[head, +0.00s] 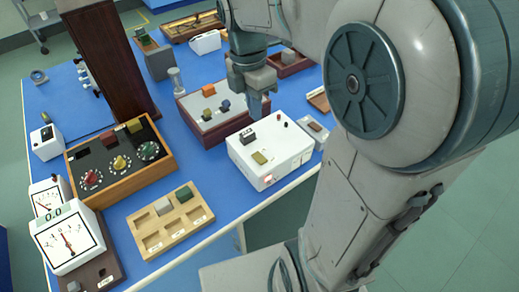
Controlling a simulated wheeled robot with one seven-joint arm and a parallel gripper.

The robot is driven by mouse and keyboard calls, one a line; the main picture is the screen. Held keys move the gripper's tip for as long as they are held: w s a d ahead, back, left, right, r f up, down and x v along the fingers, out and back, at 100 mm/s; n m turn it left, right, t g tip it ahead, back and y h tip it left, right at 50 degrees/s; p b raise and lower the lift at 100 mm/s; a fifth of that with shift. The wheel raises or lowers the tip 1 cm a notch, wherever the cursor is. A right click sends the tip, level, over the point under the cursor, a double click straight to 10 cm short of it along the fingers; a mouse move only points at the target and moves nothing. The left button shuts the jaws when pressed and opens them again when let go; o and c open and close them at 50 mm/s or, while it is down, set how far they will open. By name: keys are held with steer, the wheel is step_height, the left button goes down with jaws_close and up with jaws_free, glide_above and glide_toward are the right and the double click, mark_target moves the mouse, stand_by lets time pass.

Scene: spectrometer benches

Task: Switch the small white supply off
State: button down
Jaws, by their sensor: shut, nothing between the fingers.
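A white box (272,158) stands near the table's front edge. It has a black switch-like part (248,136) on top, small dark and red terminals at the back right, and a small reddish spot low on its front. A smaller white box (46,145) with a dark part on top stands at the far left. I cannot tell for certain which is the small white supply, nor read either switch position. My gripper (265,108) is shut and empty, pointing down behind the larger white box, over the right end of a grey-topped panel (210,127). Its height above the panel is unclear.
A wooden dial box (170,170), a wooden tray (142,233) and white meters (70,240) stand to the left. A tall dark brown post (115,60) rises behind. Blue table (215,180) shows bare between them.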

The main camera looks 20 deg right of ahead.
mark_target(261, 160)
steer(key=f, duration=0.4)
steer(key=s+f, duration=0.1)
steer(key=f, duration=0.8)
steer(key=shift+s+d+f, duration=0.3)
steer(key=shift+s, duration=0.1)
steer(key=shift+b, duration=0.3)
